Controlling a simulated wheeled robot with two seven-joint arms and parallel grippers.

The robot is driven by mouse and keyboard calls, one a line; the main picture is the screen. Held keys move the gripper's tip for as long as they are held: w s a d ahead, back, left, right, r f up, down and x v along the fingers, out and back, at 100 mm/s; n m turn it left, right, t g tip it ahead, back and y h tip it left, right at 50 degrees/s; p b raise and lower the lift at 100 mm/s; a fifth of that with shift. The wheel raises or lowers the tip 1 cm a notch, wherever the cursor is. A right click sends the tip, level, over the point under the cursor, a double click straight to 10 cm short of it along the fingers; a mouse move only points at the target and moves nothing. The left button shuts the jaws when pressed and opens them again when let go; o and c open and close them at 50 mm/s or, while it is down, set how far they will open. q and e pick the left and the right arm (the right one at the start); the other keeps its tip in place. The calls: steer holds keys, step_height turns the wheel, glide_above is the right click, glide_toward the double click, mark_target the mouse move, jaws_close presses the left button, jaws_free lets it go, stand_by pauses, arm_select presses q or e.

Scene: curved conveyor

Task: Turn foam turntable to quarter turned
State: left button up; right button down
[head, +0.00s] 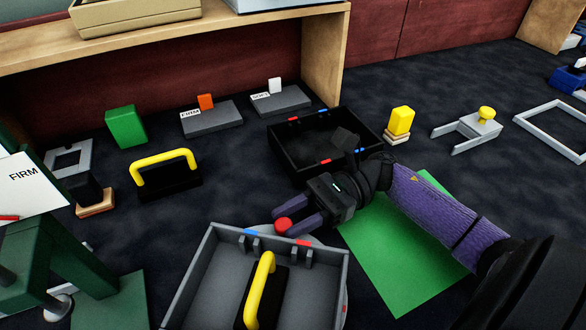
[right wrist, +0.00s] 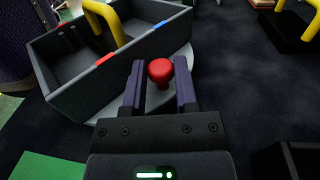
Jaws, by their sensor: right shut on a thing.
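The turntable is a light grey disc (head: 345,292), mostly hidden under a grey open box (head: 190,275). The box sits at an angle and holds a black block with a yellow handle (head: 262,285). A red knob (head: 283,225) stands at the disc's edge, beside the box wall with blue and red marks. My right gripper (head: 291,212) is shut on the knob, with its purple fingers on either side of it. The right wrist view shows the red knob (right wrist: 160,72) between the fingertips. My left gripper is not in view.
A black open box (head: 285,152) stands behind my right gripper. A green mat (head: 385,262) lies under my right arm. A second yellow-handled black block (head: 172,182) and a green block (head: 126,126) stand at the left.

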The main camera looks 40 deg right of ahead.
steer(key=c, duration=0.7)
jaws_free()
steer(key=shift+o, duration=0.2)
steer(key=d, duration=0.6)
steer(key=s+d, duration=0.1)
steer(key=d, duration=0.3)
steer(key=shift+c, duration=0.2)
